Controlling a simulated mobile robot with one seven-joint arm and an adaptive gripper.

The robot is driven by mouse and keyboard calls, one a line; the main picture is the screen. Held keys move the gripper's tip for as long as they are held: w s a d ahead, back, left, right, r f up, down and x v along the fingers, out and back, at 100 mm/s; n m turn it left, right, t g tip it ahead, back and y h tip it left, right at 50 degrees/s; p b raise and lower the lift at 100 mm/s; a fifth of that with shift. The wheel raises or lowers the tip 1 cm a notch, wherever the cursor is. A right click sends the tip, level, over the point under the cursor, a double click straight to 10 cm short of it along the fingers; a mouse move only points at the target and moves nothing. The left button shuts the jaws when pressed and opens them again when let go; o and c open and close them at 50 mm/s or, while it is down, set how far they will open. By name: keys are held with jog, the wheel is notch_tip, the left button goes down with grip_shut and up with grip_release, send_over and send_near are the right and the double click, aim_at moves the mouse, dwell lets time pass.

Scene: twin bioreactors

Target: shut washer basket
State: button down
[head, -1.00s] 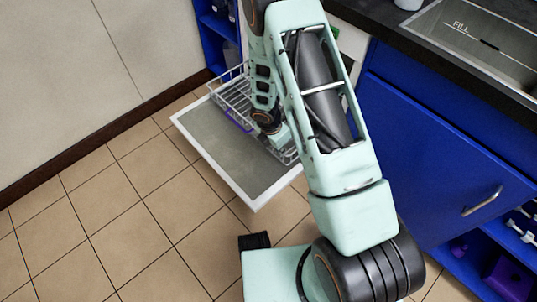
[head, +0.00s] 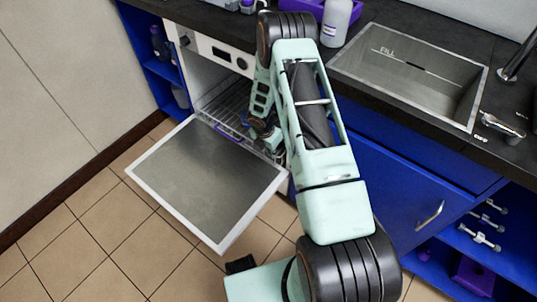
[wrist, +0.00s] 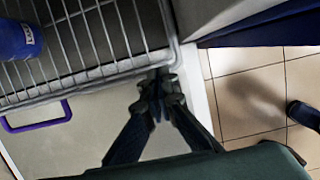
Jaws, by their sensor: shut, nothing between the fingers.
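The washer basket (head: 224,104) is a wire rack with a purple handle (head: 230,133). In the head view it sits mostly inside the washer (head: 205,62), its front near the opening. In the wrist view the basket's wires (wrist: 92,40) fill the upper left, and the purple handle (wrist: 38,117) hangs at its front edge. My gripper (wrist: 157,82) is shut and empty, its tips at the basket's front rim near the right corner; they appear to touch it. In the head view my arm hides the gripper's tips and the basket's right side.
The washer door (head: 208,185) is folded down flat in front of the opening. A blue item (wrist: 18,40) lies in the basket. A blue cabinet (head: 395,185) stands right of the washer, with a counter and sink (head: 410,75) above. Open tiled floor lies left and in front.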

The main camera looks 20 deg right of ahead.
jog(key=shift+w+d, duration=0.85)
jog(key=shift+d, duration=0.3)
